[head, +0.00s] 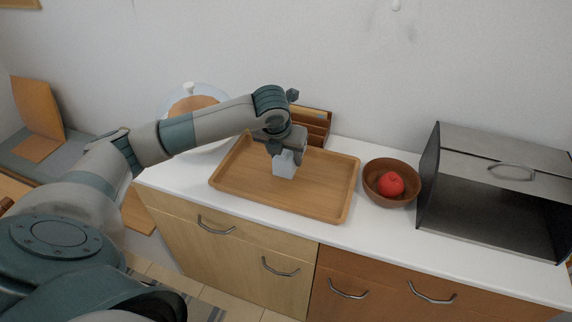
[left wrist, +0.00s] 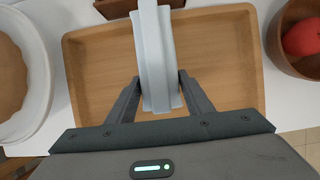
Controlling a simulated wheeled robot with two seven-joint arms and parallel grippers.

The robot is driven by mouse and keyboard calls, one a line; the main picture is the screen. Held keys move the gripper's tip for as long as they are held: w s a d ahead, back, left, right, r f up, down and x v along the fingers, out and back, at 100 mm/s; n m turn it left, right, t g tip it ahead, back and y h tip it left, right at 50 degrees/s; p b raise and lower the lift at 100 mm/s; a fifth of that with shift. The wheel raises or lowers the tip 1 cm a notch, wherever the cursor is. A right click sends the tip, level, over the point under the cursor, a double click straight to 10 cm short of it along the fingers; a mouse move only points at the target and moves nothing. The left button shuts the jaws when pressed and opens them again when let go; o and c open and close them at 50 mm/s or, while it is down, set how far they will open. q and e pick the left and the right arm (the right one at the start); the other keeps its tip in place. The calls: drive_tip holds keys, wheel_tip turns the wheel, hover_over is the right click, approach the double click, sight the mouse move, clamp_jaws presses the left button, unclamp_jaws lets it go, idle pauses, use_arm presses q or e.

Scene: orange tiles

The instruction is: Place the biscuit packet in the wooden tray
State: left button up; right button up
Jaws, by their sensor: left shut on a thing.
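The wooden tray (head: 325,209) lies on the white counter and looks empty. The biscuit packet (head: 285,164) is a small pale grey-white block in the head view. My left gripper (head: 287,152) is shut on it and holds it over the tray. In the left wrist view the packet (left wrist: 155,60) stands lengthwise between the two fingertips of my left gripper (left wrist: 158,88), with the tray (left wrist: 222,52) behind it. I cannot tell whether the packet touches the tray floor. My right gripper is not in view.
A brown bowl (head: 376,191) with a red fruit (head: 390,184) stands right of the tray. A grey metal bread box (head: 490,190) stands farther right. A wooden box (head: 314,122) is behind the tray. A white round dish (head: 166,108) is at the back left.

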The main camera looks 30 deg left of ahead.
sight(283, 155)
use_arm(q)
drive_tip(key=shift+f+p, duration=0.3)
drive_tip(key=shift+f, duration=0.05)
wheel_tip(283, 155, down, 3)
drive_tip(key=shift+r+p, duration=0.1)
drive_tip(key=shift+p, duration=0.6)
drive_tip(key=shift+f, duration=0.2)
drive_tip(key=o, duration=1.2)
drive_tip(key=shift+r, duration=0.1)
drive_tip(key=b+v, duration=0.3)
drive_tip(key=v, duration=0.7)
drive_tip(key=shift+s+r, duration=0.1)
drive_tip(key=shift+s, duration=0.05)
drive_tip(key=shift+v, duration=0.75)
